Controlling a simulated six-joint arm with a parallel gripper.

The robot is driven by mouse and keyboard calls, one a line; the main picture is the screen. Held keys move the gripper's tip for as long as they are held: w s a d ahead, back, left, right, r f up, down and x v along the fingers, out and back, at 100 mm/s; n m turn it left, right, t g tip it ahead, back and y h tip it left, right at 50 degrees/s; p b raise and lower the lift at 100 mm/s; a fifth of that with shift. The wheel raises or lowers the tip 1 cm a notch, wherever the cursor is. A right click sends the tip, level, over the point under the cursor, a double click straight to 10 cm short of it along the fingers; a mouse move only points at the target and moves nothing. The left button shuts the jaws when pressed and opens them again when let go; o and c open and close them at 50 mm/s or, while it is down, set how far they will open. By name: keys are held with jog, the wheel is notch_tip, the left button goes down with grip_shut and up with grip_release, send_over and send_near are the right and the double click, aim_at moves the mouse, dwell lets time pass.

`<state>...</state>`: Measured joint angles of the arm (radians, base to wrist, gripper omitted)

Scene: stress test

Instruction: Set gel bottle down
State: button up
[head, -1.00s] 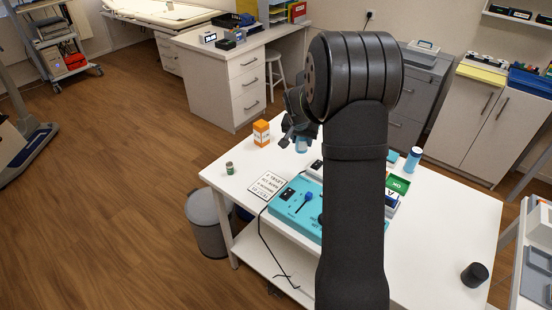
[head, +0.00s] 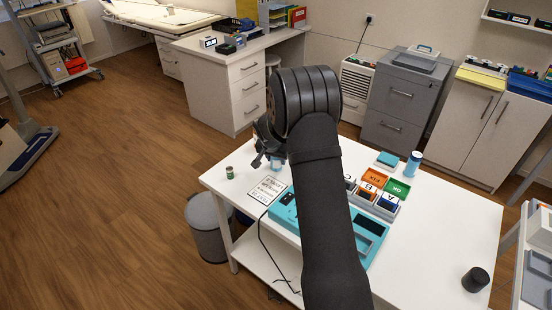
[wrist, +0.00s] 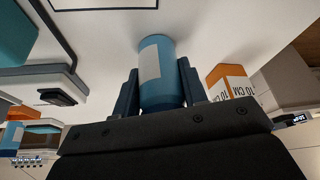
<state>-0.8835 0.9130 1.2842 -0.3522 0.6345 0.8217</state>
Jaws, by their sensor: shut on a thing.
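My gripper (head: 269,157) is at the far left part of the white table (head: 440,225), beyond the instruction card. In the wrist view my gripper (wrist: 158,72) has its two dark fingers on either side of a blue gel bottle (wrist: 157,52) with a pale label, shut on it. In the head view a small part of the bottle (head: 276,164) shows below the fingers. I cannot tell whether its base touches the table. The arm hides part of this area.
An orange box (wrist: 232,82) stands beside the gripper in the wrist view. A small green jar (head: 230,172), card (head: 266,190) and teal device (head: 284,213) are near. Sorting trays (head: 398,187) and another blue bottle (head: 413,164) stand farther right. The table's right front is mostly clear.

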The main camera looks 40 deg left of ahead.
jog(key=shift+f, duration=0.1)
jog(key=o, duration=1.1)
jog(key=v, duration=1.2)
